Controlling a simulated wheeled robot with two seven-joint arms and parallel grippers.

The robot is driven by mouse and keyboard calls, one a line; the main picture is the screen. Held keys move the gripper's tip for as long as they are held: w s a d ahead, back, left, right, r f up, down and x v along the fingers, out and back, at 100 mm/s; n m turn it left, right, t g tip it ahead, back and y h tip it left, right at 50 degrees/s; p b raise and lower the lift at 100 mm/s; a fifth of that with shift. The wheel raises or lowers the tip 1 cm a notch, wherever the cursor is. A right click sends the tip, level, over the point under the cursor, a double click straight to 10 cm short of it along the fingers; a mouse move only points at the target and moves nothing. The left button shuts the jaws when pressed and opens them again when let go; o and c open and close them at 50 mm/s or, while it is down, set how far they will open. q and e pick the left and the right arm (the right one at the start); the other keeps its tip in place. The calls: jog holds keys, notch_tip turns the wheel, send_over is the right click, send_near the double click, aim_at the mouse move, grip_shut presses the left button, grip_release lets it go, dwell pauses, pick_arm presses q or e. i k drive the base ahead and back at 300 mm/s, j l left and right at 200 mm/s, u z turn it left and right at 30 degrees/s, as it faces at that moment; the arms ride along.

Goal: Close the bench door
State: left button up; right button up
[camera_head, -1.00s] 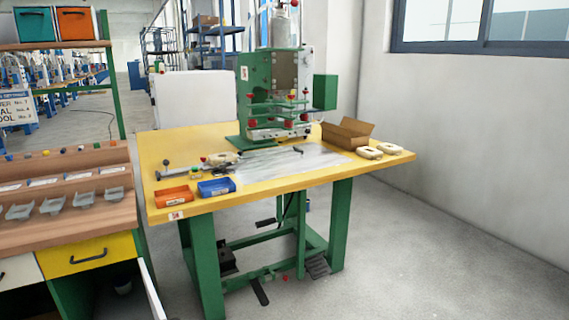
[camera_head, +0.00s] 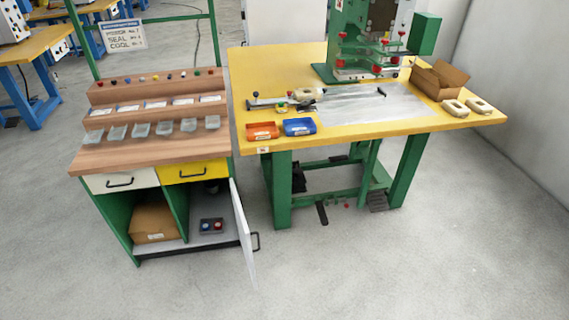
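The bench (camera_head: 150,155) stands at the left, with a wooden stepped top and a green frame. Its door (camera_head: 243,225) is a light grey panel hinged at the right side of the lower cabinet. The door stands open, swung out toward me, and shows nearly edge-on. Its dark handle (camera_head: 255,241) sticks out to the right. The open cabinet shows a cardboard box (camera_head: 155,223) in the left bay and a small dark tray with red and blue items (camera_head: 211,226) in the right bay. Neither of my grippers is in view.
A yellow-topped table (camera_head: 375,122) with green legs and a welding machine (camera_head: 370,45) stands close to the right of the bench. The drawers, white (camera_head: 121,180) and yellow (camera_head: 193,169), look shut. The grey floor (camera_head: 330,270) in front is clear.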

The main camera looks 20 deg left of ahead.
aim_at(248, 236)
jog(key=u, duration=0.4)
jog(key=i+l+u, duration=0.1)
jog(key=u, duration=0.3)
jog(key=i+l+u, duration=0.1)
jog(key=u, duration=0.3)
jog(key=i+l+u, duration=0.2)
jog(key=l+u, duration=0.15)
jog(key=l, duration=0.25)
jog(key=i+l+u, duration=0.2)
jog(key=l, duration=0.15)
jog(key=l+u, duration=0.2)
jog(key=l, duration=0.15)
